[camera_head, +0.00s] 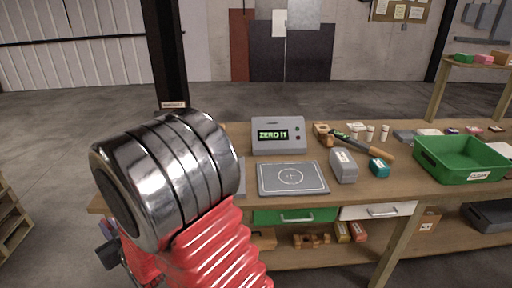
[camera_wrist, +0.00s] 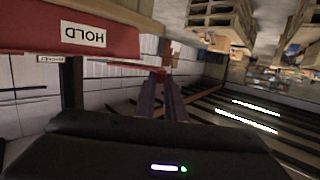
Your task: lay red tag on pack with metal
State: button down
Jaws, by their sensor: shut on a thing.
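In the wrist view, two long dark fingers of my gripper (camera_wrist: 164,78) reach forward and are shut on a small red piece (camera_wrist: 150,72), which looks like the red tag; the fingers partly cover it. The head view does not clearly show my gripper or the tag, as my arm blocks the left side. No pack with metal can be identified.
A grey device reading "ZERO IT" (camera_head: 279,136) stands behind the plate on the wooden bench (camera_head: 220,138). A green bin (camera_head: 460,161) stands at right. In the wrist view, a red surface labelled "HOLD" (camera_wrist: 84,35) fills the upper left, near the camera.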

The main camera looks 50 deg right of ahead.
aim_at(380, 163)
jog(key=u, duration=0.8)
jog(key=k, duration=1.55)
jog(key=z, duration=1.25)
